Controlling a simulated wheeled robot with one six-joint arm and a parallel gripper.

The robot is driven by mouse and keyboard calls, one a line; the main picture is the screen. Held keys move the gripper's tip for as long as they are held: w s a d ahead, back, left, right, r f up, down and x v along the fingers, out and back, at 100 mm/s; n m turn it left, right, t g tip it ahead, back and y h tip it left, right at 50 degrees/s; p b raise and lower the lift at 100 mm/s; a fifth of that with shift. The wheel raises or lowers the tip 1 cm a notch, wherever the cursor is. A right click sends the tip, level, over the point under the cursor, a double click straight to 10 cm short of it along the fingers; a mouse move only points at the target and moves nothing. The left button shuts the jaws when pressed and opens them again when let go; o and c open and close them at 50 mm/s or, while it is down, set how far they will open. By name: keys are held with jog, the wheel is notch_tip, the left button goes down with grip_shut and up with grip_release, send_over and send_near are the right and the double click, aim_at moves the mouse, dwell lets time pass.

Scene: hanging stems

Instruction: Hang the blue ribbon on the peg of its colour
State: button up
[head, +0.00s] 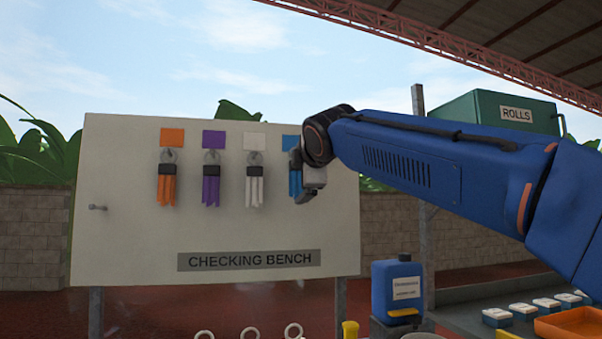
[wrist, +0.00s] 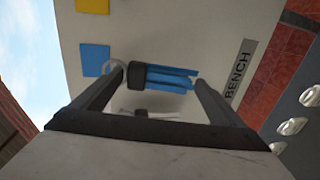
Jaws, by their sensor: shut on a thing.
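The blue ribbon (head: 295,184) is by the board under the blue square (head: 291,142), partly hidden by my gripper (head: 308,190). In the wrist view the blue ribbon (wrist: 165,77) has a dark band, a pale ring at one end and split blue tails. It lies between my fingers (wrist: 158,80), and my gripper is shut on it. The ring is close to the blue square (wrist: 95,60). The blue peg itself is hidden, so I cannot tell whether the ring is around it.
The board (head: 130,240) also bears hanging orange (head: 166,185), purple (head: 211,185) and white (head: 254,185) ribbons. A bare peg (head: 98,207) sticks out at its left. A yellow square (wrist: 93,5) shows beside the blue one. A blue container (head: 397,288) stands below right.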

jog(key=shift+w, duration=0.75)
jog(key=o, duration=0.7)
jog(key=shift+o, duration=0.2)
jog(key=shift+s+d+f, duration=0.1)
jog(key=shift+s+d, duration=0.05)
jog(key=shift+s, duration=0.65)
jog(key=v, duration=1.7)
jog(key=shift+s, duration=0.2)
